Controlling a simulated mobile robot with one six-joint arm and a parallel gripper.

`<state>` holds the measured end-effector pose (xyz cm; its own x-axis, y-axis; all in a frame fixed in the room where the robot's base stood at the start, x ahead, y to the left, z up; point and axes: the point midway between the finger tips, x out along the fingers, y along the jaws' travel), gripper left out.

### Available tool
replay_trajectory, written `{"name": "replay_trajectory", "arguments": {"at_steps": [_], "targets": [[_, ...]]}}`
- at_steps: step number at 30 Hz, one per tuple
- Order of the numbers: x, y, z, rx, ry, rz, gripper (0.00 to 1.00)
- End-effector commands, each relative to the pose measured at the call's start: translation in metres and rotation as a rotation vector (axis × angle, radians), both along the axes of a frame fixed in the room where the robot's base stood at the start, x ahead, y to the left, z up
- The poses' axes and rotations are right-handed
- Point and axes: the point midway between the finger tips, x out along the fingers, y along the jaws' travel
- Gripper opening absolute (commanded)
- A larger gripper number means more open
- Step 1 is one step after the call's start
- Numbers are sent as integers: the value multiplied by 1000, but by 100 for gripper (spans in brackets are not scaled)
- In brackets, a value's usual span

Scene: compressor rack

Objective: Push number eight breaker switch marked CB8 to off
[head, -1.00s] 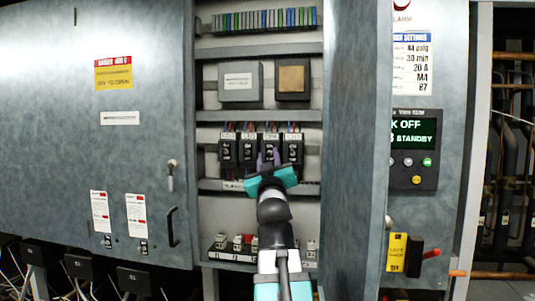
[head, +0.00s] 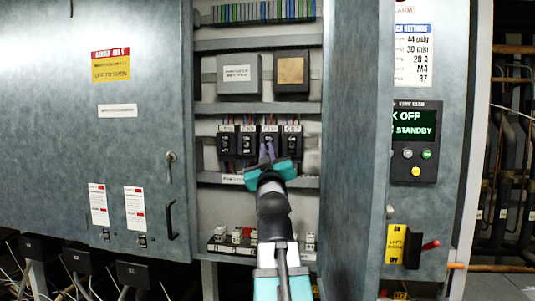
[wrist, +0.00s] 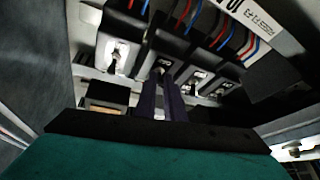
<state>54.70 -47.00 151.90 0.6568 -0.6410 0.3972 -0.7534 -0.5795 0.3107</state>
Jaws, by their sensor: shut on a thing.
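Several black breakers stand in a row on the middle shelf of the open cabinet, with white labels above that are too small to read surely. The third breaker from the left (head: 270,138) is at the tips of my gripper (head: 267,152), which reaches up from below. In the wrist view, the two dark purple fingers of my gripper (wrist: 163,80) are close together, shut at the switch of one breaker (wrist: 162,52). The fingers hide most of that switch, so its position cannot be told. A neighbouring breaker (wrist: 117,50) shows its dark lever on a pale face.
Red and blue wires (wrist: 200,20) run above the breakers. A shelf edge (head: 215,178) lies just below them, and small switches (head: 237,238) line the lower shelf. The open cabinet door (head: 350,150) stands close on the right.

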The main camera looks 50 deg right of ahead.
Motion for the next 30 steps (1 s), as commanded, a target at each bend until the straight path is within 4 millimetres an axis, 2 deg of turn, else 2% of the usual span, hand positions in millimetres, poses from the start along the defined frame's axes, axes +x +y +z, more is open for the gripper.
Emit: {"name": "replay_trajectory", "arguments": {"at_steps": [30], "targets": [[3,-5,-14,-273,-172,-1,0]]}}
